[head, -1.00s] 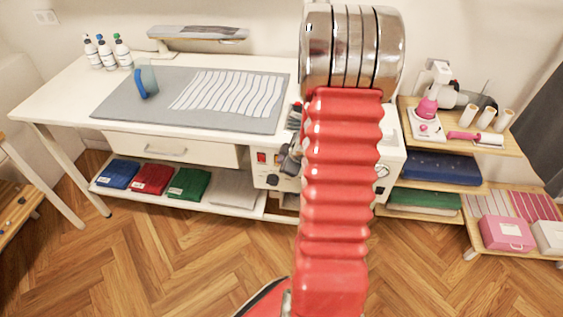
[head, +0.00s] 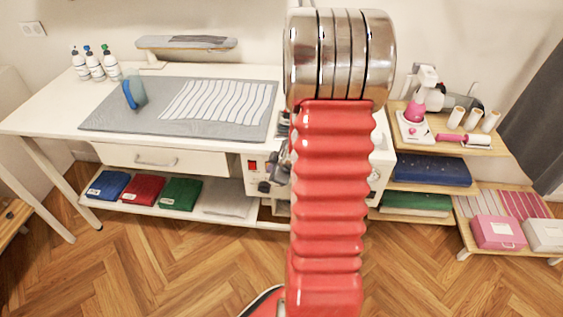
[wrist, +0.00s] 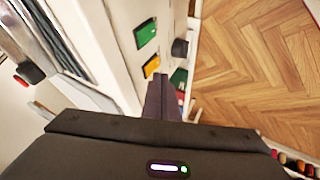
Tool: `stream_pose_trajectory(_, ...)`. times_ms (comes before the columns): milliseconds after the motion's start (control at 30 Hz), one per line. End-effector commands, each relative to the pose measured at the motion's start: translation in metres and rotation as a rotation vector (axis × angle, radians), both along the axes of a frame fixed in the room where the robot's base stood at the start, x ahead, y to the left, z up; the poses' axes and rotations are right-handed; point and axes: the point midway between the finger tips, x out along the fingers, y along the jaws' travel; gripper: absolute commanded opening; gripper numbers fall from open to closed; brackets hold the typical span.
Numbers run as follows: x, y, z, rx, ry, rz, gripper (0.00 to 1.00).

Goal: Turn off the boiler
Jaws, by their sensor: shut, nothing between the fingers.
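The boiler is a white box (head: 252,185) under the right end of the work table, partly hidden behind my arm in the head view. A red switch (head: 253,165) and a dark knob (head: 264,187) show on its front. In the wrist view, its white front panel (wrist: 122,48) carries a green switch (wrist: 146,34), a yellow-orange switch (wrist: 152,66) and a black knob (wrist: 180,48). My gripper (wrist: 163,82) is shut and empty, with its dark fingertips close to the panel below the yellow-orange switch. I cannot tell whether they touch it.
The white table (head: 40,108) holds a grey mat (head: 110,119), with bottles behind it. Folded cloths (head: 180,194) lie on the shelf below. A wooden shelf (head: 480,149) and a pink box (head: 497,232) stand at right. The wooden floor in front is clear.

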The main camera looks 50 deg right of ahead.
Motion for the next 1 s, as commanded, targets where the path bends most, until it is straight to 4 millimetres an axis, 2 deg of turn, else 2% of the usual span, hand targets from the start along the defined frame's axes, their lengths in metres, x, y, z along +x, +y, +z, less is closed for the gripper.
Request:
stream_pose_trajectory(200, -0.011, 0.017, 0.004, -0.001, -0.001, 0.0, 0.0)
stream_pose_trajectory(1000, -0.04, 0.015, 0.059, -0.002, -0.002, 0.002, 0.0)
